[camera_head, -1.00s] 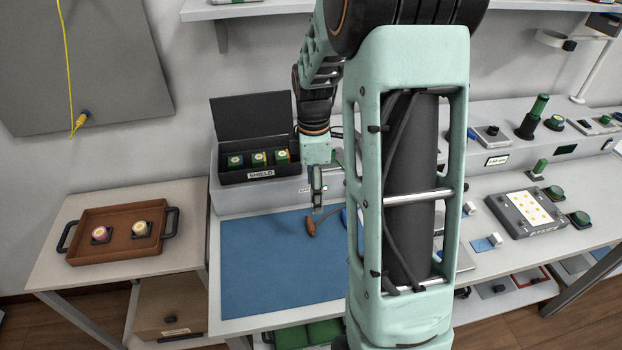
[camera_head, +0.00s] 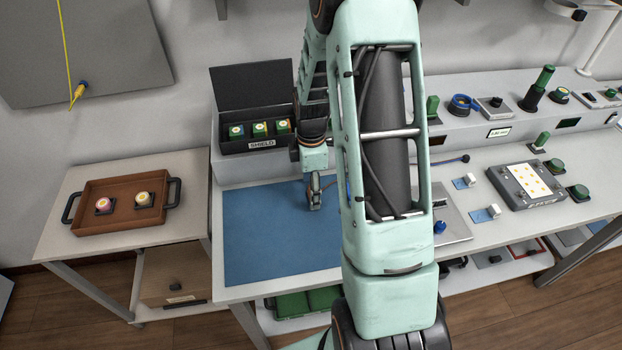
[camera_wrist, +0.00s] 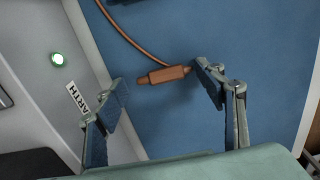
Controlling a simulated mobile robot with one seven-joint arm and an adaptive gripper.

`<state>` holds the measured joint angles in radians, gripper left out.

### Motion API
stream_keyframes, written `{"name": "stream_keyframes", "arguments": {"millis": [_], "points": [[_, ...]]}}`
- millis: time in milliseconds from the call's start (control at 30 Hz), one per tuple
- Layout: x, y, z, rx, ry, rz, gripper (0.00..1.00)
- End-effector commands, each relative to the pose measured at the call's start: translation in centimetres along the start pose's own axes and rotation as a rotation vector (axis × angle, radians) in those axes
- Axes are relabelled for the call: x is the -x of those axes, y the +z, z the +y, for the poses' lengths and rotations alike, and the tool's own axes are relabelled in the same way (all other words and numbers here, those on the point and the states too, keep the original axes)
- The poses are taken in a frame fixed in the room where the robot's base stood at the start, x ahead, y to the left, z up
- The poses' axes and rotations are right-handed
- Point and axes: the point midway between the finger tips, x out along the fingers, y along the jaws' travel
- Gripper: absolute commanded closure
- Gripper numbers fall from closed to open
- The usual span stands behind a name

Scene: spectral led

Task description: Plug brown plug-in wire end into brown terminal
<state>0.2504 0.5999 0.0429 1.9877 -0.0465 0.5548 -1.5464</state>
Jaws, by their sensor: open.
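The brown plug-in wire end (camera_wrist: 163,76) lies over the blue mat in the wrist view, with its brown wire (camera_wrist: 122,32) curving up and left. My gripper (camera_wrist: 163,96) is open, its two blue-padded fingers apart. The plug shows just beyond and between the fingertips, its right tip by the right finger. I cannot tell whether they touch. In the head view my gripper (camera_head: 315,197) is low over the blue mat (camera_head: 262,235) and mostly hides the plug. I cannot make out the brown terminal in either view.
A black box with several green-sided blocks (camera_head: 260,143) stands behind the mat. The mat's left part is clear.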

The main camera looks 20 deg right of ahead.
Motion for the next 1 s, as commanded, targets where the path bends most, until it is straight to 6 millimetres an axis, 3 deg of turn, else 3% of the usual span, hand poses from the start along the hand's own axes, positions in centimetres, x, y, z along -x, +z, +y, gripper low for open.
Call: {"name": "stream_keyframes", "arguments": {"millis": [300,667,700,900,933,1000], "points": [[-0.19,-0.01,-0.01,0.000,0.000,0.000,0.37],[-0.17,-0.01,0.00,0.000,0.000,0.000,0.77],[-0.17,-0.01,-0.01,0.000,0.000,0.000,0.59],[-0.16,-0.01,0.00,0.000,0.000,0.000,0.81],[-0.16,-0.01,0.00,0.000,0.000,0.000,0.55],[-0.16,-0.01,0.00,0.000,0.000,0.000,0.48]]}}
